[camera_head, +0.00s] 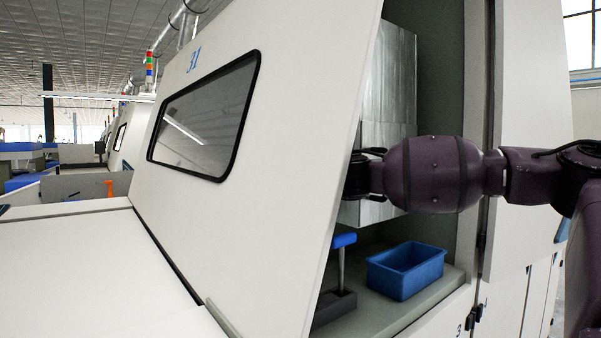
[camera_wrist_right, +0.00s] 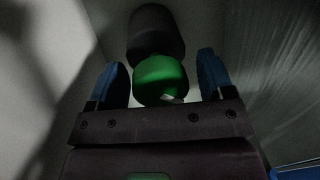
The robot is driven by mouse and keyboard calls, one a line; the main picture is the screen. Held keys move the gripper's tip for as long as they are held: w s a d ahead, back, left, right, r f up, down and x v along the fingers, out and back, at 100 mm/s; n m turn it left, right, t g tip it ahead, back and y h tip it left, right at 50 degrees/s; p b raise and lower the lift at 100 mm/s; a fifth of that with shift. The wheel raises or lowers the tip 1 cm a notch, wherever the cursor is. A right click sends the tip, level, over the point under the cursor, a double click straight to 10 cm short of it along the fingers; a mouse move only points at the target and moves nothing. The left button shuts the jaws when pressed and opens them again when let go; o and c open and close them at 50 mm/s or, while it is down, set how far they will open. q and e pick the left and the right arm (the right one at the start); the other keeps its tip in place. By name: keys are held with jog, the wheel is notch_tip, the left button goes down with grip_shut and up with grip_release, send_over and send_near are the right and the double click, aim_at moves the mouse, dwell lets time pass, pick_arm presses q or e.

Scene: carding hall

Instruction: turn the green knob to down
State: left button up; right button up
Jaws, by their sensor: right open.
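The green knob (camera_wrist_right: 161,78) shows in the right wrist view, in a dim space, with a light mark near its lower edge. My right gripper (camera_wrist_right: 164,75) is open, with one blue-padded finger on each side of the knob. Gaps show between the fingers and the knob, so I see no contact. In the head view my right arm reaches in from the right into the open machine cabinet (camera_head: 440,70). Its gripper and the knob are hidden there behind the white panel (camera_head: 200,220). My left gripper is not in view.
A dark rounded part (camera_wrist_right: 156,32) sits just beyond the knob. In the cabinet's lower part are a blue bin (camera_head: 405,270) and a blue-topped lever or handle (camera_head: 343,241) on a dark base. A metal box (camera_head: 390,85) stands behind my arm. The panel's edge is close to my wrist.

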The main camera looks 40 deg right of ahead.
jog(key=c, duration=0.9)
jog(key=shift+m, duration=0.9)
jog(key=m, duration=0.4)
jog(key=shift+m+g, duration=0.4)
jog(key=shift+f+y, duration=0.1)
jog(key=shift+y, duration=0.3)
jog(key=shift+m, duration=0.4)
